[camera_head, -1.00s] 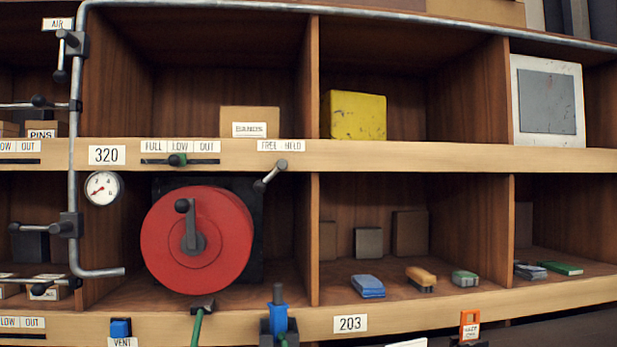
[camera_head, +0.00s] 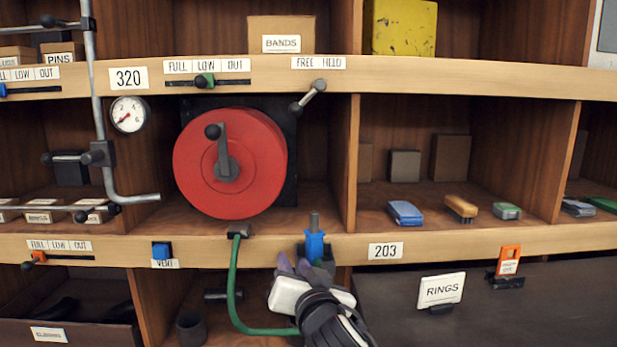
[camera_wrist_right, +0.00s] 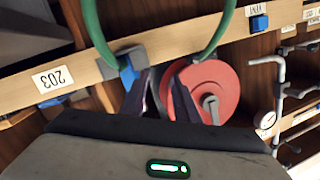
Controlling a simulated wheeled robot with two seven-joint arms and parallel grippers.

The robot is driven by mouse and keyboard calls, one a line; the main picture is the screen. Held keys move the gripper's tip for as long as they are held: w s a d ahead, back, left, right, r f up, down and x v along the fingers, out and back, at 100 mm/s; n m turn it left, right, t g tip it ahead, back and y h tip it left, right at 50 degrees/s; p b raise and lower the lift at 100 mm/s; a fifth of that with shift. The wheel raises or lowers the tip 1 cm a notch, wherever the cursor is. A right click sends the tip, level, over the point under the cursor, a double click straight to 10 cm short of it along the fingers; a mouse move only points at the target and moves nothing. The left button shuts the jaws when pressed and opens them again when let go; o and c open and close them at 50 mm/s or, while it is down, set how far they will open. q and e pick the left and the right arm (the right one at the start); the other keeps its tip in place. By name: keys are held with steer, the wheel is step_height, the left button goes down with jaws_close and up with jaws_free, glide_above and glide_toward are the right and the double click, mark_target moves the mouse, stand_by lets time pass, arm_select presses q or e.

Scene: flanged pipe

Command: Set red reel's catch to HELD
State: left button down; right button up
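The red reel (camera_head: 255,180) sits in a cubby against a dark plate, with a crank on its face. Its catch appears to be the small lever (camera_head: 307,97) on the shelf edge, under the FREE/HELD label (camera_head: 318,63). The lever's light round end is at the upper right, between the two words, and its dark knob hangs at the lower left, on the FREE side. My right gripper (camera_head: 293,266) is below the reel, close to a blue nozzle (camera_head: 315,244). Its fingers (camera_wrist_right: 166,68) stand apart with nothing seen between them. My left gripper is out of view.
A green hose (camera_head: 233,285) loops below the reel near my right gripper. A grey pipe (camera_head: 99,110) with side levers and a gauge (camera_head: 128,115) stand left of the reel. A RINGS sign (camera_head: 441,290) and an orange tag (camera_head: 509,261) are at lower right.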

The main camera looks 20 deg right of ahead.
step_height(320, 180, up, 17)
steer(key=w+d+m+t+h, duration=0.1)
steer(key=d+m+t+h, duration=0.1)
steer(key=m, duration=0.1)
steer(key=m+t+h+p, duration=0.2)
steer(key=m+h, duration=0.1)
steer(key=m, duration=0.1)
glide_toward(308, 98)
steer(key=p+x, duration=0.2)
steer(key=x, duration=0.6)
steer(key=shift+w+d+r, duration=0.15)
steer(key=shift+w+r, duration=0.15)
steer(key=shift+w+d+p, duration=0.2)
steer(key=shift+w+p, duration=0.25)
steer(key=shift+w, duration=0.35)
jaws_close()
